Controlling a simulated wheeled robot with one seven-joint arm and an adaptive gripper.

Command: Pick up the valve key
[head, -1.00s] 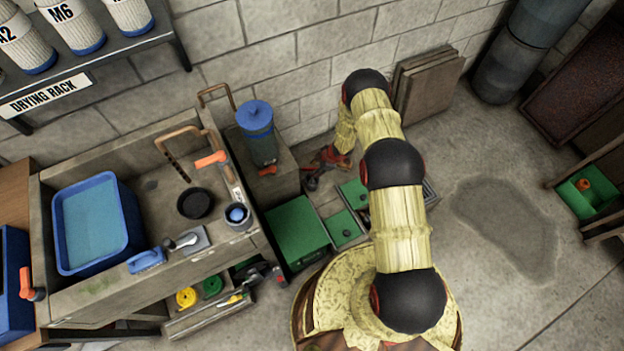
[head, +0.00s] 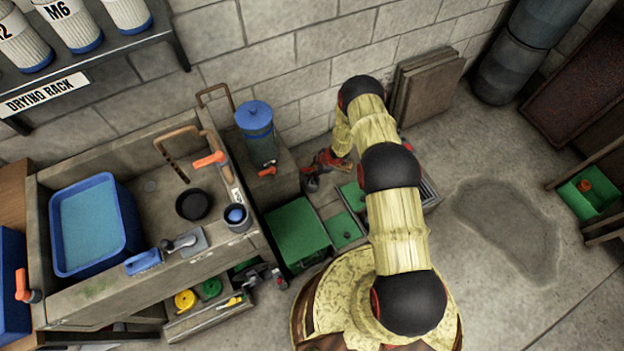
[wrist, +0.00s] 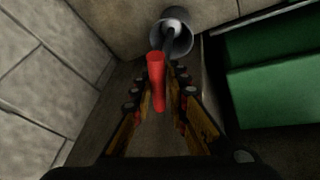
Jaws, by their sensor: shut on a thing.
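The valve key shows in the wrist view as a red handle (wrist: 157,82) with a dark shaft (wrist: 171,40). The shaft runs into the mouth of a grey cup-like holder (wrist: 178,30). My gripper (wrist: 160,100) has its fingers on both sides of the red handle and is shut on it. In the head view, my gripper (head: 326,161) is low by the wall, right of the water dispenser's stand. The key is hard to make out there, and my arm covers part of the area. I cannot tell how deep the shaft sits in the holder.
A concrete stand with a blue-lidded dispenser (head: 257,135) is just left of my gripper. Green-topped boxes (head: 300,232) lie on the floor in front; green also shows in the wrist view (wrist: 275,85). The block wall is close behind. Open floor (head: 470,140) lies right.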

